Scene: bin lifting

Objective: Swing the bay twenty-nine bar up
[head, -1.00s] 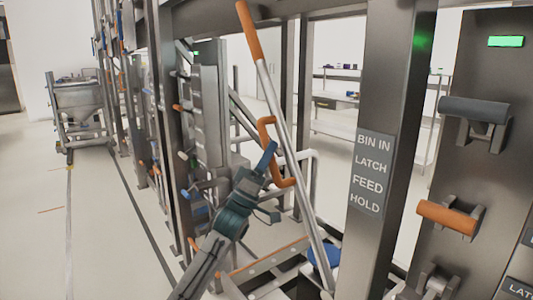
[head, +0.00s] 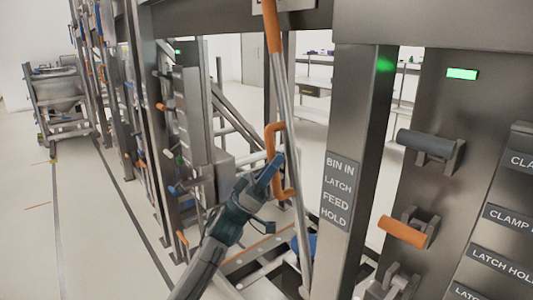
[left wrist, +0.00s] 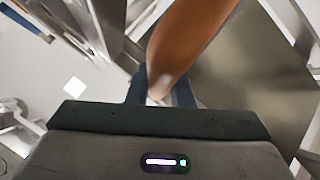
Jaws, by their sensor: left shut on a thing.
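My left gripper (head: 275,168) is shut on an orange looped handle (head: 283,188) beside the frame post. In the left wrist view, a thick orange piece (left wrist: 183,45) runs up from between the finger tips and hides part of the grip. A long steel lever (head: 290,130) with an orange top grip (head: 271,25) stands close behind the gripper, leaning slightly. I cannot read a bay number, so I cannot tell which bar is bay twenty-nine's. My right gripper is not in view.
A steel post (head: 352,150) carries a sign reading BIN IN, LATCH, FEED, HOLD. Right of it, a panel (head: 440,120) has a lit green lamp (head: 462,73), a dark handle (head: 425,143) and an orange handle (head: 402,231). A bin (head: 56,92) stands far left beyond open floor.

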